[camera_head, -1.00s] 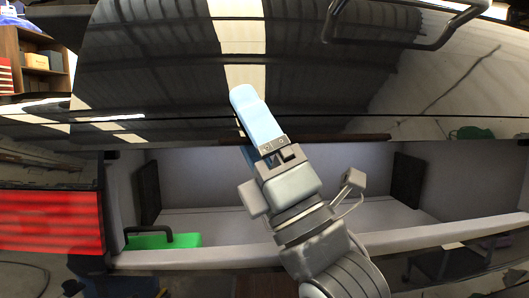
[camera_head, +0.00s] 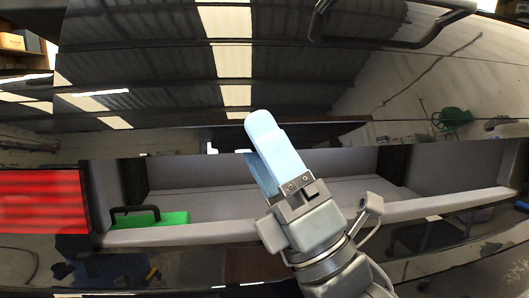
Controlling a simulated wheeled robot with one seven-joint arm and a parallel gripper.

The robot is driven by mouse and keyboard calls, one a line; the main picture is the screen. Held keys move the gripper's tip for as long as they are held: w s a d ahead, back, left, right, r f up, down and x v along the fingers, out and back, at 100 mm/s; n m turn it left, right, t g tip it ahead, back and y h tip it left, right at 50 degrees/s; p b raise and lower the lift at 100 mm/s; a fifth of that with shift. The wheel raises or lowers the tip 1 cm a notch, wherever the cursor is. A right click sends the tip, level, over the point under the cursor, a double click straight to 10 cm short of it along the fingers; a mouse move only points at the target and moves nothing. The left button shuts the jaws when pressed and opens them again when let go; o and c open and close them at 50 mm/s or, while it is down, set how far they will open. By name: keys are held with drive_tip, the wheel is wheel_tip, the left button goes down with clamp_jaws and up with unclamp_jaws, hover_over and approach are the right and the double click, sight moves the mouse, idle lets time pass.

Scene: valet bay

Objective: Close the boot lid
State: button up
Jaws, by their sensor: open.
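The boot lid (camera_head: 160,70) is a glossy dark panel across the upper part of the head view, reflecting the roof and its lights. A dark bar handle (camera_head: 385,40) is on it at the upper right. Its lower edge hangs above the boot opening, and a gap shows the pale boot interior (camera_head: 330,190). My gripper (camera_head: 255,137), with light blue fingers, points up and left in front of the lid's lower edge. It is open with nothing seen between the fingers. I cannot tell whether it touches the lid.
A green case with a dark handle (camera_head: 150,218) sits inside the boot at the left. A red tail light (camera_head: 42,200) is left of the opening. The pale boot sill (camera_head: 185,234) runs below the opening. Shelving with boxes (camera_head: 20,42) stands at the far upper left.

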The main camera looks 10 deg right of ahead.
drive_tip(key=shift+s, duration=0.1)
idle(0.3)
drive_tip(key=s+d+f, duration=0.2)
drive_tip(key=d+f, duration=0.1)
drive_tip(key=f, duration=0.5)
drive_tip(key=shift+d, duration=0.35)
idle(0.5)
drive_tip(key=shift+s, duration=0.1)
drive_tip(key=shift+c, duration=0.3)
